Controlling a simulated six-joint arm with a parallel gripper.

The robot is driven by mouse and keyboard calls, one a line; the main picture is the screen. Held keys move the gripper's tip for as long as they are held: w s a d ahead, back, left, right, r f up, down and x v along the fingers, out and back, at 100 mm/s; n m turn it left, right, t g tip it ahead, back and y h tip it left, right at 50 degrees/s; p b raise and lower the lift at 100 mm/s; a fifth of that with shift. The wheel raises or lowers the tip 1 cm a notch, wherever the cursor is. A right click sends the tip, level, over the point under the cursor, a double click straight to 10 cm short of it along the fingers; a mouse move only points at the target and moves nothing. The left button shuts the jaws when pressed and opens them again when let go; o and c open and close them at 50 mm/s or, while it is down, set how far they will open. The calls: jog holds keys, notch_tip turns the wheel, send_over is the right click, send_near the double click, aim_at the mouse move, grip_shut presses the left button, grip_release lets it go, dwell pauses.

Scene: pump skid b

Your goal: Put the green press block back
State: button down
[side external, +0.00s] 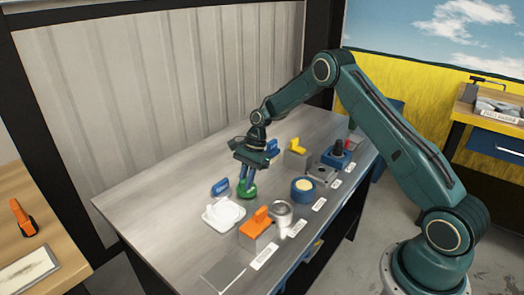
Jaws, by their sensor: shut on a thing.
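My gripper (247,183) points down over the left middle of the metal bench. It is shut on the green press block (246,192), a small rounded green piece at the fingertips. The fingers partly cover the block. The block is at or just above the bench top; I cannot tell if it touches. It is close behind a white plate-like part (224,212).
Near the gripper are a blue labelled piece (221,187), a blue ring (303,189), a metal cup (282,214) and an orange-handled block (258,223). Farther back stand a yellow-topped block (296,152) and a blue unit with black knob (337,157). The bench's left end is clear.

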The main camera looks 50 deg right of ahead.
jog(key=shift+f, duration=0.25)
jog(key=c, duration=1.4)
grip_release()
jog(key=v, duration=1.2)
jog(key=shift+r, duration=0.1)
